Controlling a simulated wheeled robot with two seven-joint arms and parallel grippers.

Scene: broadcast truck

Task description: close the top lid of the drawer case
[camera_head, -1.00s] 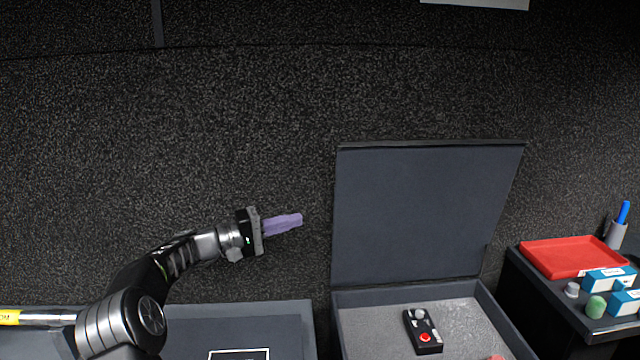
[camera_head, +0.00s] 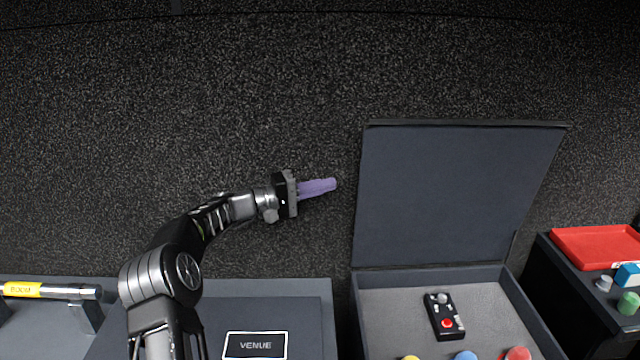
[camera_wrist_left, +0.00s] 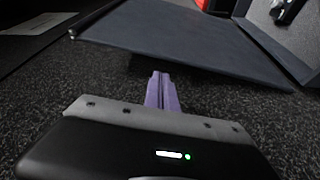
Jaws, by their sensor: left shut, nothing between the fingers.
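The drawer case (camera_head: 362,312) stands at the lower right of centre in the head view. Its dark top lid (camera_head: 450,195) is raised, standing nearly upright at the back of the case. My left gripper (camera_head: 334,184) has purple fingers, shut and empty, just left of the lid and apart from it in the head view. In the left wrist view the shut fingers (camera_wrist_left: 160,78) point toward the lid (camera_wrist_left: 190,40), which spans the upper part. My right gripper is not in view.
Inside the case lie a black controller with a red button (camera_head: 445,316) and several coloured knobs. At right is a dark cabinet with a red tray (camera_head: 597,246) and small boxes. At left are a panel marked VENUE (camera_head: 255,345) and a handle with a yellow label (camera_head: 45,290).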

